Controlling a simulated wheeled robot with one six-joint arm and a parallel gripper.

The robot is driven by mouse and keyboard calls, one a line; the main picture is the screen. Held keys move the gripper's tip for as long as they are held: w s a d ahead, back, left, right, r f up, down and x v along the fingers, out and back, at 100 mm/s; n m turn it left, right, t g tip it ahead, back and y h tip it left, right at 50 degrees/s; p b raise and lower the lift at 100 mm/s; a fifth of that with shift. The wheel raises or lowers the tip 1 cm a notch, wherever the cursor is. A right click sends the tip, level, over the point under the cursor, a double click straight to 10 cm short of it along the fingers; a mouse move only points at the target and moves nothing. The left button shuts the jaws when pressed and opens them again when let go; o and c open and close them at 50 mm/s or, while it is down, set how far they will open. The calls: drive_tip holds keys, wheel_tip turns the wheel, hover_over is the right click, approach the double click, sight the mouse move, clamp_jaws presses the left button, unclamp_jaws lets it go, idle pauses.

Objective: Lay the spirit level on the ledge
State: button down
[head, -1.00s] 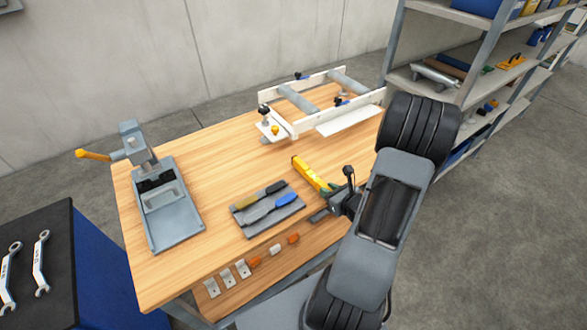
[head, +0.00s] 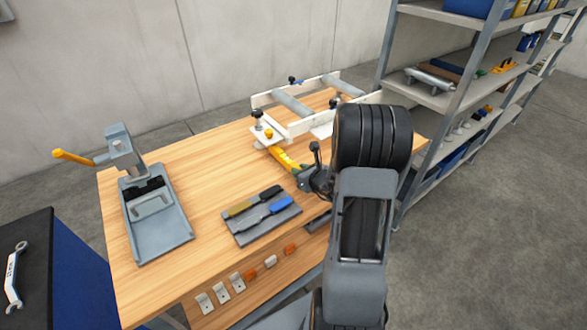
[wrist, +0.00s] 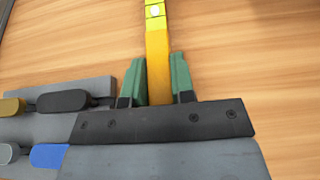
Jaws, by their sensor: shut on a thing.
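The yellow spirit level (head: 285,159) is held by one end in my gripper (head: 304,176), with its other end pointing toward the white frame at the back of the bench. In the wrist view the level (wrist: 157,40) runs up between the two green fingers of my gripper (wrist: 158,75), which are shut on it. Its height above the wood cannot be told. The likely ledge is a white board (head: 323,129) on the near side of the frame; my arm hides much of it.
The white frame (head: 290,128) with grey tubes has clamp knobs at its near left corner. A grey tool tray (head: 262,232) with handled tools lies left of my gripper. A grey vise-like press (head: 155,225) stands at the left. Bare wood (head: 205,165) lies between.

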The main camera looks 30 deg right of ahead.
sight(296, 166)
drive_tip(key=w, duration=0.3)
drive_tip(key=shift+w+a, duration=0.15)
drive_tip(key=shift+a, duration=0.05)
drive_tip(key=shift+w+f, duration=0.3)
drive_tip(key=shift+f, duration=0.4)
drive_tip(key=shift+f, duration=0.15)
drive_tip(key=shift+f+b, duration=0.1)
drive_tip(key=shift+b, duration=0.3)
drive_tip(key=c, duration=1)
unclamp_jaws()
drive_tip(key=shift+o, duration=0.2)
